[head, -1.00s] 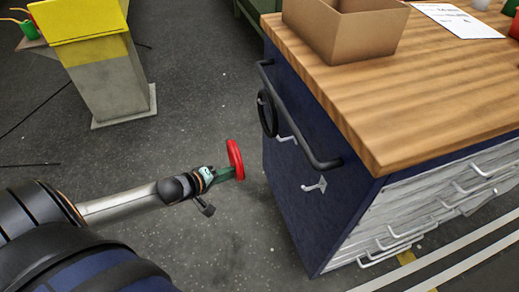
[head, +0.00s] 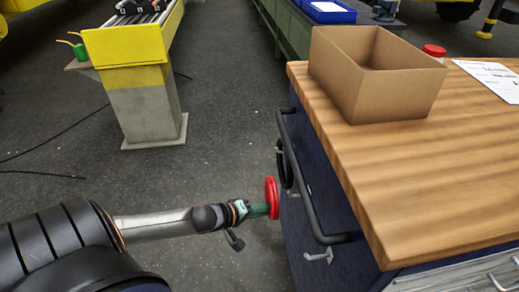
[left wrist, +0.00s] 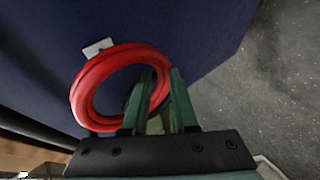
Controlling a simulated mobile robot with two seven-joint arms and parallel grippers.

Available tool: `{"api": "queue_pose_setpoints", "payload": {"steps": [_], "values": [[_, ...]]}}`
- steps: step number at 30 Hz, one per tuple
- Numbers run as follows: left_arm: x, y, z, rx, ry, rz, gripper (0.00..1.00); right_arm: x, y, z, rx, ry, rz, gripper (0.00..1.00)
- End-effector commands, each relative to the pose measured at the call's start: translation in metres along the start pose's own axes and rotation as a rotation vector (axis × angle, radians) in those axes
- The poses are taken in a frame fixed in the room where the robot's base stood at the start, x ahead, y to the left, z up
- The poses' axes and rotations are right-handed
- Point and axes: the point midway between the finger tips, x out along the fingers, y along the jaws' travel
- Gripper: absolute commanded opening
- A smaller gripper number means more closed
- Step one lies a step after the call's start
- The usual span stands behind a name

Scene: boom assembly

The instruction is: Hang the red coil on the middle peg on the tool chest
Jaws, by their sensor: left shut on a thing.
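The red coil (head: 271,198) is held upright by my left gripper (head: 262,210), close to the blue side of the tool chest (head: 345,240). In the left wrist view, the green fingers (left wrist: 158,95) pinch one side of the red coil (left wrist: 84,92). A pale peg plate (left wrist: 98,48) shows on the blue panel just past the coil's rim; its peg is mostly hidden, and I cannot tell which peg it is. The coil appears apart from the panel. In the head view, a near peg (head: 319,256) shows below the rail; the middle peg is largely hidden behind the rail.
A black coil (head: 287,166) hangs at the chest's far end. A dark rail (head: 311,205) runs along the chest side below the wooden top (head: 430,190). A cardboard box (head: 395,95) stands on top.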

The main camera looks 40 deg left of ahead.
Motion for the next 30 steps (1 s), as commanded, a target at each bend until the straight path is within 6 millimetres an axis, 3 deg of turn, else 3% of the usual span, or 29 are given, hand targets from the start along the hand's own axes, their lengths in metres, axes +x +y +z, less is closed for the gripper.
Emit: {"api": "queue_pose_setpoints", "payload": {"steps": [13, 30], "values": [[0.024, 0.013, 0.009, 0.001, 0.000, 0.005, 0.00, 0.016, -0.011, 0.002, -0.007, 0.004, -0.029, 1.00], [0.051, 0.030, 0.021, 0.001, 0.000, 0.006, 0.00, 0.029, -0.010, 0.005, -0.020, 0.016, -0.035, 1.00]]}}
